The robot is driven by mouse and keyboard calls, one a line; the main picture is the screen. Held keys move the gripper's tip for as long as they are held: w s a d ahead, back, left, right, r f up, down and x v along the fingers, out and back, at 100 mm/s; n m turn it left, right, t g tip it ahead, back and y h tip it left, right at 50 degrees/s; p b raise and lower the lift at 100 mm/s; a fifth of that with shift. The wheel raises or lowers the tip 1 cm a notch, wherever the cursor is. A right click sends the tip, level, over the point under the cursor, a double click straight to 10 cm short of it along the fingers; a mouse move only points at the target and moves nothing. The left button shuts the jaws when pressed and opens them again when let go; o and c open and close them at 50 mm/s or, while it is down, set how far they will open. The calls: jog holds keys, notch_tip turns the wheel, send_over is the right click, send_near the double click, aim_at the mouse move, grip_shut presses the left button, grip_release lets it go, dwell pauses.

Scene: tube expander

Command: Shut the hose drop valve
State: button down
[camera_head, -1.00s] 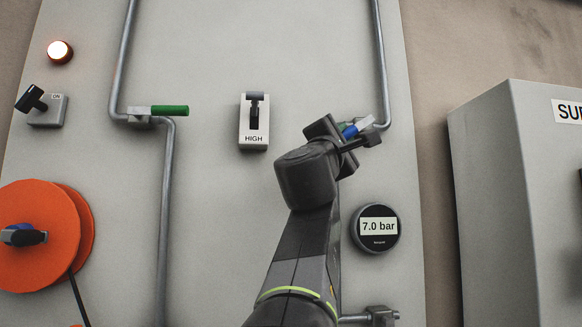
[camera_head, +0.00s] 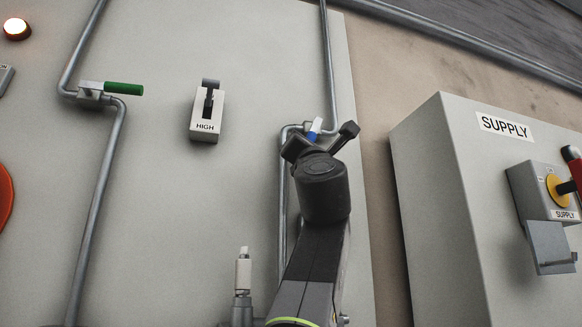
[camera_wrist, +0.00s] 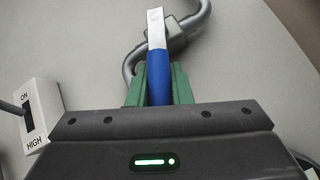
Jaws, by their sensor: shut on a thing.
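The valve lever with a blue grip (camera_wrist: 158,75) and bare metal end sits on the bent grey pipe at the panel's right side. In the head view its blue part (camera_head: 313,134) shows just above my gripper (camera_head: 316,142). The lever stands close to upright there. In the wrist view the green fingers of my gripper (camera_wrist: 158,88) are shut on the blue grip, one on each side. The valve body (camera_wrist: 176,40) is just beyond the grip. No label naming this valve is visible. The gripper's dark body hides part of the pipe in the head view.
A second valve with a green lever (camera_head: 123,89) is on the left pipe, its lever pointing right. A HIGH switch (camera_head: 206,112) stands between the pipes. The SUPPLY cabinet (camera_head: 435,190) juts out at right. An orange disc (camera_head: 5,195) shows at the left edge.

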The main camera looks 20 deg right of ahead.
jog(key=shift+d+f+n+y, duration=0.1)
jog(key=shift+d+n+y, duration=0.35)
jog(key=shift+n+y, duration=1.3)
jog(key=shift+d+f+n+y, duration=0.1)
jog(key=shift+d+n+y, duration=0.3)
jog(key=shift+n+y, duration=1.35)
jog(key=shift+d+n+y, duration=0.45)
jog(key=shift+n+y, duration=1.15)
jog(key=shift+n, duration=0.5)
jog(key=c, duration=1.3)
grip_release()
jog(key=shift+f, duration=0.1)
jog(key=b+v, duration=0.4)
jog(key=v, duration=0.9)
jog(key=shift+s+d+f, duration=0.2)
jog(key=shift+s, duration=0.1)
jog(key=shift+w+r, duration=0.1)
